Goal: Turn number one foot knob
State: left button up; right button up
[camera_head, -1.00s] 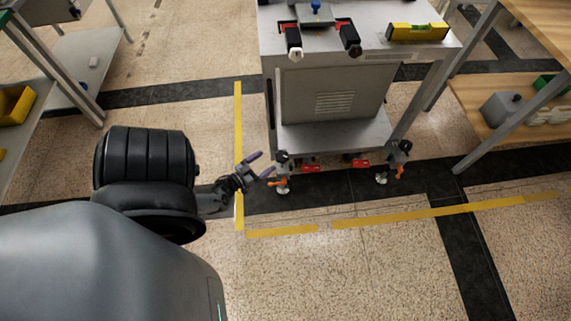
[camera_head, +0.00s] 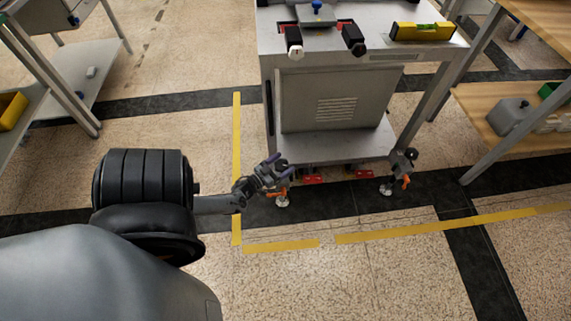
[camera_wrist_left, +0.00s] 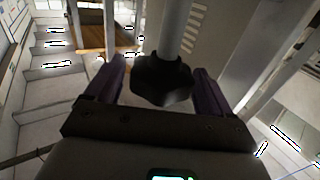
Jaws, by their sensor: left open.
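My left gripper (camera_head: 276,163) is open at the front left foot of the grey cart (camera_head: 325,149), low near the floor. In the left wrist view a dark lobed knob (camera_wrist_left: 162,82) on a grey post stands between the two purple fingers of the gripper (camera_wrist_left: 160,78). A narrow gap shows beside the knob on each side, so no grip is visible. In the head view the gripper covers this knob; the foot's caster (camera_head: 283,201) shows below it. The front right foot has a similar dark knob (camera_head: 411,154) and an orange lever (camera_head: 406,181). My right gripper is out of view.
Red pedals (camera_head: 313,179) sit under the cart's lower shelf. A yellow level (camera_head: 422,31) lies on its top. A wooden-topped bench (camera_head: 500,105) stands at the right and a shelf unit (camera_head: 75,75) at the left. The floor in front is clear.

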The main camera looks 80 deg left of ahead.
pick_arm(q)
jog(key=shift+x, duration=1)
jog(key=shift+c, duration=0.5)
jog(key=c, duration=0.9)
jog(key=shift+f+m+h+b, duration=0.1)
jog(key=shift+m+h+b, duration=0.2)
jog(key=shift+h+b, duration=0.1)
jog(key=m+h, duration=0.1)
jog(key=h, duration=0.1)
jog(key=m+t+h+b, duration=0.1)
jog(key=m+h+b, duration=0.1)
jog(key=h, duration=0.1)
jog(key=shift+d+f+m+t+h, duration=0.1)
jog(key=shift+d+m+t+h, duration=0.15)
jog(key=shift+m+t+h, duration=0.05)
jog(key=m+h+b, duration=0.1)
jog(key=h, duration=0.1)
jog(key=m+h+b, duration=0.1)
jog(key=h, duration=0.1)
jog(key=m+h+b, duration=0.1)
jog(key=shift+d+m+h, duration=0.35)
jog(key=shift+m+h, duration=0.05)
jog(key=m+g+h+b, duration=0.1)
jog(key=m+h+b, duration=0.1)
jog(key=h, duration=0.1)
jog(key=shift+d+g, duration=0.2)
jog(key=shift+g, duration=0.2)
jog(key=shift+s+d+m+g+h+b, duration=0.15)
jog(key=shift+m+g+h+b, duration=0.2)
jog(key=shift+m+g+h, duration=0.7)
